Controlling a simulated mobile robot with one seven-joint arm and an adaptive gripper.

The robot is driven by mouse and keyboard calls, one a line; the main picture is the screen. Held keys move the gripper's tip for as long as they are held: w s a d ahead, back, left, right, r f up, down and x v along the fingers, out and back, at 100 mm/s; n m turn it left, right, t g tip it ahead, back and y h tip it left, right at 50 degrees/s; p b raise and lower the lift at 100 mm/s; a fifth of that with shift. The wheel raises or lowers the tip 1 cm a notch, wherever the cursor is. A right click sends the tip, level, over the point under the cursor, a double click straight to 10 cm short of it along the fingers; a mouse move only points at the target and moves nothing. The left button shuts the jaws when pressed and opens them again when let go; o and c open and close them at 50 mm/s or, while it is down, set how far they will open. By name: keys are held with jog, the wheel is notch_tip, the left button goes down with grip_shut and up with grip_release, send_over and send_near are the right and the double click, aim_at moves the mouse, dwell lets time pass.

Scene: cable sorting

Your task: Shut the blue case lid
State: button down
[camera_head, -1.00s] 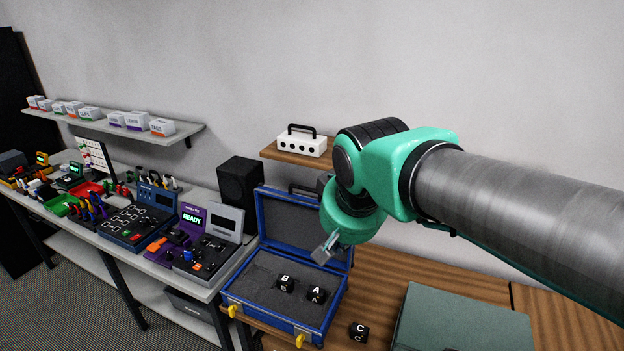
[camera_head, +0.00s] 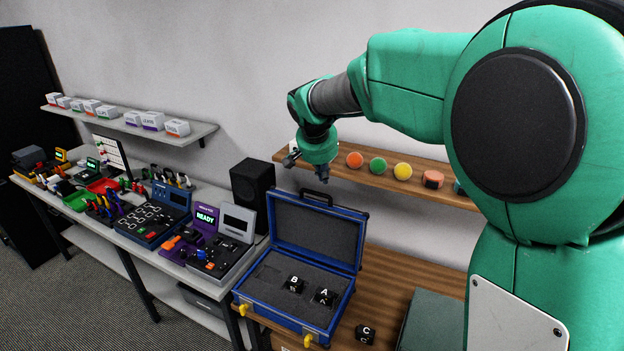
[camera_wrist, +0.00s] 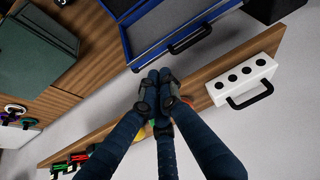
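The blue case (camera_head: 268,322) stands open on the wooden table, with its grey-lined lid (camera_head: 316,228) upright. The lid's black handle (camera_head: 315,197) is on its top edge. In the wrist view the lid's blue edge (camera_wrist: 150,52) and handle (camera_wrist: 190,40) show just beyond my fingers. My gripper (camera_head: 308,170) is above the lid, near the shelf behind it; the exact gap is unclear. In the wrist view the fingertips of my gripper (camera_wrist: 158,82) are together with nothing visible between them. Black blocks B (camera_head: 295,284) and A (camera_head: 325,296) sit in the case.
A wooden shelf (camera_head: 335,173) behind the case carries colored round items and a white box (camera_wrist: 242,80) with a black handle. Block C (camera_head: 366,334) and a dark green case (camera_head: 432,322) are on the table to the right. A black speaker (camera_head: 252,187) stands left of the lid.

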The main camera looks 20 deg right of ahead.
jog(key=w+d+f+m+p, duration=0.1)
jog(key=w+f, duration=0.2)
jog(key=w, duration=0.3)
jog(key=w+d+f+m+h+p, duration=0.1)
jog(key=w+d+f, duration=0.1)
jog(key=w, duration=0.5)
jog(key=shift+w+f, duration=0.15)
jog(key=shift+f, duration=0.55)
jog(key=x, duration=1)
jog(key=shift+s+a+f, duration=0.1)
jog(key=shift+s+a, duration=0.15)
